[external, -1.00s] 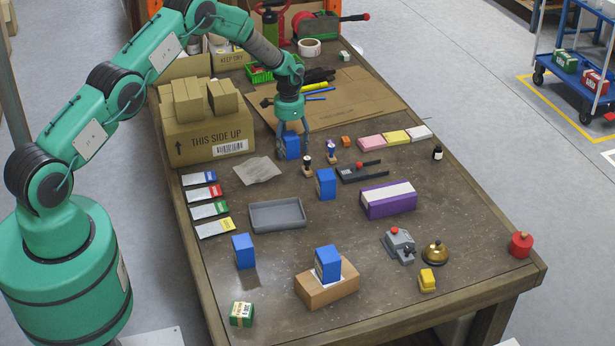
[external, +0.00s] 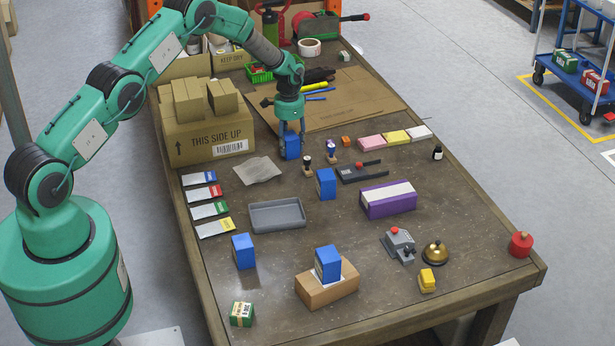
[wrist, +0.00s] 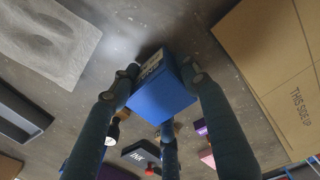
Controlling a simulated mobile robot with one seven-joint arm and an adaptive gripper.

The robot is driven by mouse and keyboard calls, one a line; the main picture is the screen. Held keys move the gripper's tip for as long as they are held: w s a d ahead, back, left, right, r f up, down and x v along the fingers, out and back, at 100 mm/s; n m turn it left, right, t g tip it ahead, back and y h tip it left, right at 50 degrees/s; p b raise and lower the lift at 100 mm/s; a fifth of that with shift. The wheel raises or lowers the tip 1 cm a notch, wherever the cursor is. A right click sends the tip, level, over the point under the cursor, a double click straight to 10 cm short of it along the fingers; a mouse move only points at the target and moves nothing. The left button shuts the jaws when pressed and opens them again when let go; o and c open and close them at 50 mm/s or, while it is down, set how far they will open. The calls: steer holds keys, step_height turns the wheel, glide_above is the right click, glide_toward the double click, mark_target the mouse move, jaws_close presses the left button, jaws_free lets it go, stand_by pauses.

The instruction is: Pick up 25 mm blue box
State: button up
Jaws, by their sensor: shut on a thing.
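A blue box (external: 292,149) stands upright at the far part of the table, right of the stacked cartons. My gripper (external: 291,131) is over it, pointing down, with its fingers closed around its sides. In the wrist view the blue box (wrist: 161,92) sits between the fingertips, with dark print on one side. I cannot tell whether its base is off the table. Other blue boxes stand apart: one (external: 326,184) near the stamps, one (external: 243,251) at the front left, and one (external: 328,263) on a brown carton. The 25 mm size is not readable on any.
Stacked cartons (external: 208,133) stand left of my gripper. Two stamps (external: 307,163) stand close on its right. A grey tray (external: 277,216) and a purple box (external: 388,199) lie nearer the front. A flat cardboard sheet (external: 350,100) lies behind.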

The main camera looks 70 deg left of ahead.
steer(key=shift+r, duration=0.1)
steer(key=shift+r, duration=4.95)
